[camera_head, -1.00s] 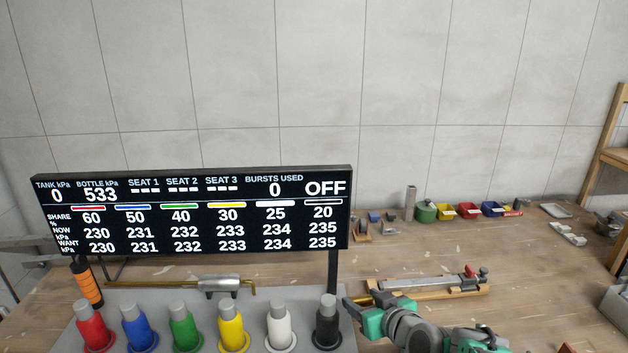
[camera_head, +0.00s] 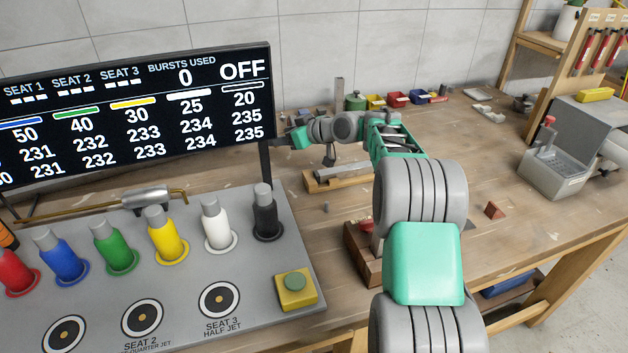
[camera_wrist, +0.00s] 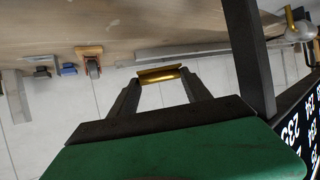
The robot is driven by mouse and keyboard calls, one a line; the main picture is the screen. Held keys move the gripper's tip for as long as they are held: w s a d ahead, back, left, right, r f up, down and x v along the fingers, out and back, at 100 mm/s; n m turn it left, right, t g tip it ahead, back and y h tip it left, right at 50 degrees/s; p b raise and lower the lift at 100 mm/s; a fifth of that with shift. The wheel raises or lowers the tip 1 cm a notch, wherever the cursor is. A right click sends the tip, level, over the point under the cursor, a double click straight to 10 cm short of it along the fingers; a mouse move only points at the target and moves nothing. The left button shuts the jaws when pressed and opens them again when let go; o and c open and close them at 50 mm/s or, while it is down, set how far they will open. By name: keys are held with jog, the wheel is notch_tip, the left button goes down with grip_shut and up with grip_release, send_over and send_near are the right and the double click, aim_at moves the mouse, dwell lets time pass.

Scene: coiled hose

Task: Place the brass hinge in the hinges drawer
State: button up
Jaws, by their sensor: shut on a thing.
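The brass hinge (camera_wrist: 158,74) is a small gold-coloured piece, seen in the wrist view between the tips of my gripper (camera_wrist: 160,80). My gripper is shut on it and holds it off the bench. In the head view my gripper (camera_head: 284,141) is beside the right edge of the display, pointing left. The hinge cannot be made out there. I cannot pick out a drawer marked for hinges in either view.
The display (camera_head: 140,110) and its dark post (camera_head: 265,170) stand close to my gripper. Small coloured bins (camera_head: 397,99) line the back of the wooden bench (camera_head: 510,165). A grey machine (camera_head: 560,160) stands at right.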

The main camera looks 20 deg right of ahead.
aim_at(286, 172)
notch_tip(286, 172, down, 10)
jog(key=shift+w+f, duration=0.1)
jog(key=shift+f, duration=0.1)
jog(key=o, duration=1.5)
jog(key=shift+o, duration=0.2)
jog(key=shift+r, duration=0.15)
